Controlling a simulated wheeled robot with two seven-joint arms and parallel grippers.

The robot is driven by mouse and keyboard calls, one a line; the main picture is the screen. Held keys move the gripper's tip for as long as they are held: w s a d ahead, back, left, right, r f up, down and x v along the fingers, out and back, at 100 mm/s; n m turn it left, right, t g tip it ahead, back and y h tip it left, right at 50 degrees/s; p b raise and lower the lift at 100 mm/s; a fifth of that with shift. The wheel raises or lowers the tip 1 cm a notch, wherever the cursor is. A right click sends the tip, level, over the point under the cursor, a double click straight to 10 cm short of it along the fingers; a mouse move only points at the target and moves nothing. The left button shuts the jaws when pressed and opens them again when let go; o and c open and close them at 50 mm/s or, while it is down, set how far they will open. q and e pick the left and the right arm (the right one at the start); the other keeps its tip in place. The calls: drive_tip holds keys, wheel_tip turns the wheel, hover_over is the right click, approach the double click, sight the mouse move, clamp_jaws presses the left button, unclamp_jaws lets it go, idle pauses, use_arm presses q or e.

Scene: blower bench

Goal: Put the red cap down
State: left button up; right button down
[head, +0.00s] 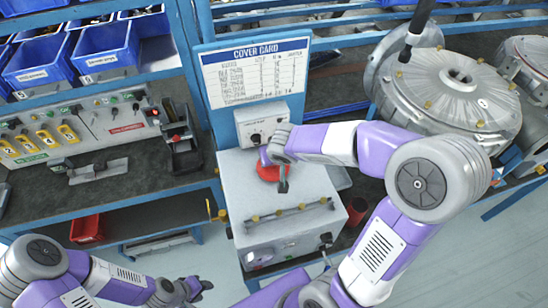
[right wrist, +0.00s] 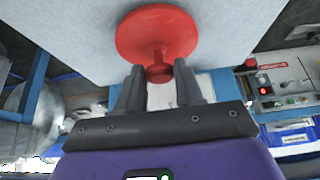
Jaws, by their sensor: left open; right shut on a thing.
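The red cap (head: 267,173) is a round disc with a short stem and knob, over the top of the grey box (head: 310,186). My right gripper (right wrist: 160,80) is shut on the cap's knob, with one finger on each side, and the disc (right wrist: 157,32) points away from the gripper toward the pale box surface. I cannot tell whether the disc touches the box top. In the head view my right wrist hides part of the cap. My left gripper (head: 198,286) is open and empty, low in the head view, away from the box.
A cover card board (head: 256,75) and a small control box (head: 262,122) stand behind the grey box. A large round metal housing (head: 455,90) is at the right. Blue bins (head: 103,47) and a switch panel (head: 75,133) are at the left.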

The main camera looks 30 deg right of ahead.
drive_tip(key=shift+f, duration=0.15)
drive_tip(key=c, duration=1.2)
unclamp_jaws()
drive_tip(key=o, duration=0.5)
drive_tip(key=shift+r+p, duration=0.3)
drive_tip(key=shift+r, duration=0.05)
drive_tip(key=p+v, duration=0.2)
drive_tip(key=v, duration=1)
